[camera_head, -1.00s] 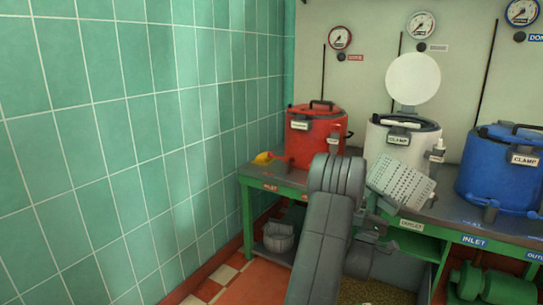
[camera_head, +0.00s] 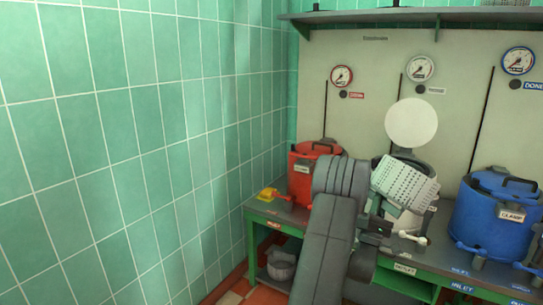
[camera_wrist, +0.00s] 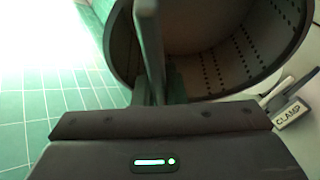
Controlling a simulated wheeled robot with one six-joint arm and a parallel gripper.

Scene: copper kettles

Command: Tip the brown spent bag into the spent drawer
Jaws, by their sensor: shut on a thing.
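My gripper (camera_wrist: 160,85) is shut on a pale perforated basket (camera_head: 405,182). The head view shows the basket tilted in front of the cream kettle (camera_head: 421,167), whose round white lid (camera_head: 411,122) stands open. The wrist view looks into a round brownish-grey vessel with rows of holes (camera_wrist: 240,55), apparently the basket's inside. I see no loose contents in the part shown. I cannot make out a brown bag in any view. No drawer can be clearly told now; the low green bench front is partly behind my arm.
A red kettle (camera_head: 303,177) stands left of the cream one and a blue kettle (camera_head: 492,220) right, along the green bench (camera_head: 378,262). A yellow object (camera_head: 274,194) lies at its left end. A shelf (camera_head: 420,15) runs above the gauges. Tiled wall is at left.

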